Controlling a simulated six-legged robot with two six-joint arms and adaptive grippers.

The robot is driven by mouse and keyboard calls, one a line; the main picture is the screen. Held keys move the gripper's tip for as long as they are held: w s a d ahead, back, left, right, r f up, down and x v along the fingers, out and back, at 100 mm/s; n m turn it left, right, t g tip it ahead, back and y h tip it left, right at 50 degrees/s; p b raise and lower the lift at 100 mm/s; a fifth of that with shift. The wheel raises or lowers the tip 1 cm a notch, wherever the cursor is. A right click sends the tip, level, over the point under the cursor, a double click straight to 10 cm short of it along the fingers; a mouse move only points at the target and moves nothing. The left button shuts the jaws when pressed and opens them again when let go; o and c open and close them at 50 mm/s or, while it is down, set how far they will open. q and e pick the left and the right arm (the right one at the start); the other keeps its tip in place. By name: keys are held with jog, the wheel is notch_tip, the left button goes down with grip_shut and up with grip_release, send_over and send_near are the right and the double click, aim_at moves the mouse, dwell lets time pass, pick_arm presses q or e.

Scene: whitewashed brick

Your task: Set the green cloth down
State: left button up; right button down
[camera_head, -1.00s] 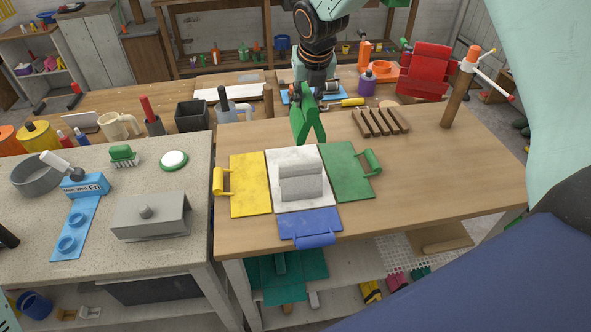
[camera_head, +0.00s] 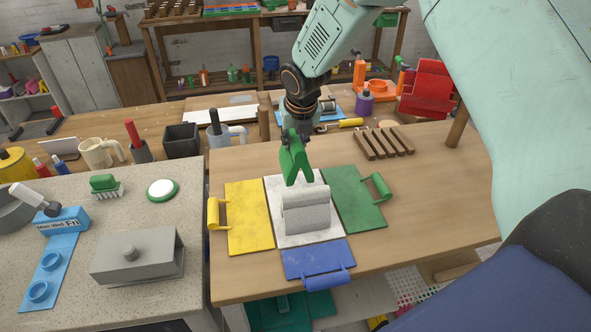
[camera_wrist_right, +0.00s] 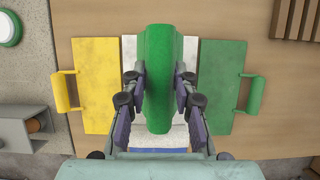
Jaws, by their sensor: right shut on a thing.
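My right gripper (camera_head: 297,138) is shut on the green cloth (camera_head: 294,163). The cloth hangs folded over, its two ends pointing down and slightly apart. It shows over the far part of the white panel (camera_head: 275,187), behind a grey folded piece (camera_head: 306,209) that sits there. In the right wrist view the cloth (camera_wrist_right: 158,75) runs lengthwise between the two fingers (camera_wrist_right: 158,112) and covers most of the white panel (camera_wrist_right: 190,50). It looks held above the panel; I cannot tell the exact gap. My left gripper is not in view.
Yellow (camera_head: 247,215), green (camera_head: 352,200) and blue (camera_head: 315,261) panels with handles flank the white one on the wooden table (camera_head: 440,180). A slatted wooden rack (camera_head: 384,143) lies behind right. The table is clear on the right.

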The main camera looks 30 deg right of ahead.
jog(key=f, duration=0.2)
jog(key=shift+w+d+f, duration=0.15)
jog(key=shift+d+f, duration=0.05)
jog(key=shift+f, duration=0.2)
jog(key=shift+a+f, duration=0.1)
jog(key=shift+f, duration=1.6)
jog(key=c, duration=1.4)
grip_release()
jog(key=o, duration=0.3)
jog(key=shift+s+r, duration=0.1)
jog(key=shift+s, duration=0.1)
jog(key=shift+o, duration=0.2)
jog(key=shift+w, duration=0.15)
jog(key=v, duration=1.2)
